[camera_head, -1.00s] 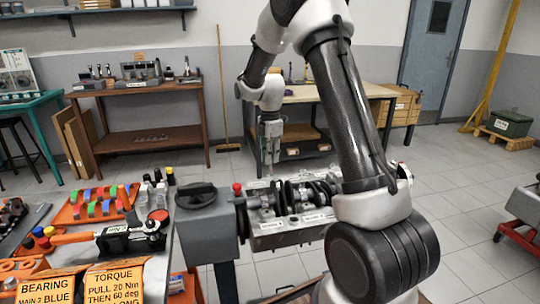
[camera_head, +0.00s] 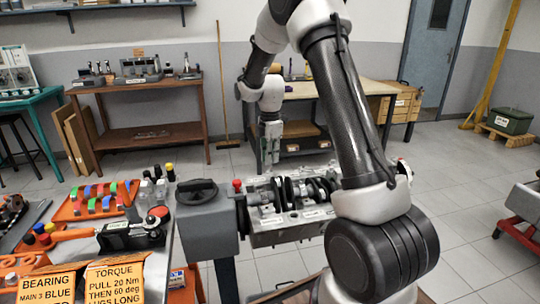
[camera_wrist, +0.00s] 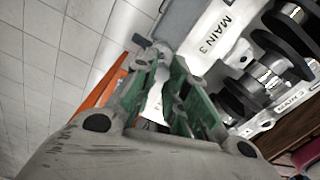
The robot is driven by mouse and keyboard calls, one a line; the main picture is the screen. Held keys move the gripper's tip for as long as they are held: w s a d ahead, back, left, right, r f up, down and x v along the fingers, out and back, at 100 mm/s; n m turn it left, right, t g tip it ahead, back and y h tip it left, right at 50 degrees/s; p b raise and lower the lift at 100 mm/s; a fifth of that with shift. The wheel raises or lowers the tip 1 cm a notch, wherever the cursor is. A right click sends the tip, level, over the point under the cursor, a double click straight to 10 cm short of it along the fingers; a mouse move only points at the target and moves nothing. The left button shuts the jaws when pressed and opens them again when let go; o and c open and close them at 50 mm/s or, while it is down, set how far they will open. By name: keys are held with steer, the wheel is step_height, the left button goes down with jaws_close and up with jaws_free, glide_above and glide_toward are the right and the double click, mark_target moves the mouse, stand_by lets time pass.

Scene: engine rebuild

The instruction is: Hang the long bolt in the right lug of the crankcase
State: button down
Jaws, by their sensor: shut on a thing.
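The crankcase (camera_head: 284,236) is a grey block with main-bearing labels and a dark crankshaft in it, at the middle of the head view. It also shows at the upper right of the wrist view (camera_wrist: 210,40). My gripper (camera_head: 270,160) points down at the crankcase's far side, above it in the picture. Its green-padded fingers (camera_wrist: 168,90) are close together in the wrist view. They are shut on the long bolt, which I cannot clearly make out between them. I cannot tell which lug lies under the fingers, or whether the bolt touches the crankcase.
A grey box-like unit (camera_head: 207,228) with a dark handle adjoins the crankcase's left side. An orange tray (camera_head: 97,213) of coloured bearing pieces and a black tool (camera_head: 130,237) lie on the left bench.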

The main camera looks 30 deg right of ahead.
steer(key=shift+f, duration=2.05)
stand_by(0.6)
steer(key=c, duration=1.7)
jaws_free()
steer(key=shift+r, duration=0.5)
steer(key=shift+r, duration=1.05)
steer(key=o, duration=0.6)
